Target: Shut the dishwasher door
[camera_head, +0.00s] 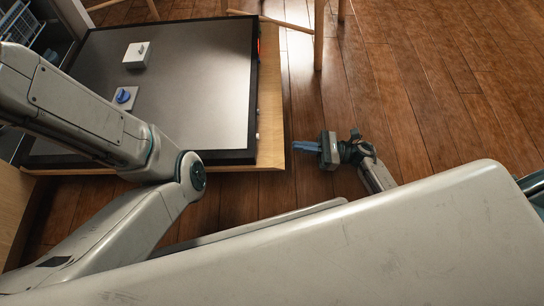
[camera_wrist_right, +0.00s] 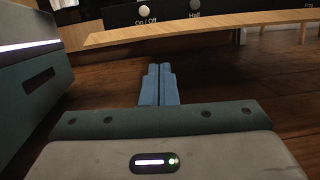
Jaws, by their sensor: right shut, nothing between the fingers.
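The dishwasher door (camera_head: 200,90) lies open and flat in the head view, its grey inner face up with a dark rim and a wooden front panel. A white dispenser box and a blue-capped fitting sit on it. In the right wrist view the door's dark edge (camera_wrist_right: 165,17) shows "On / Off" and "Half" buttons above the wooden panel (camera_wrist_right: 200,28). My right gripper (camera_head: 296,146) is shut and empty, its blue fingers pointing at the door's near right corner, a small gap away. The fingers also show in the wrist view (camera_wrist_right: 158,72). My left arm crosses over the door's left part; its gripper is out of view.
A dish rack (camera_head: 20,22) shows inside the dishwasher at the upper left. Wooden furniture legs (camera_head: 318,35) stand beyond the door. The wooden floor (camera_head: 420,90) to the right is clear. A wooden cabinet side (camera_head: 14,205) is at the left edge.

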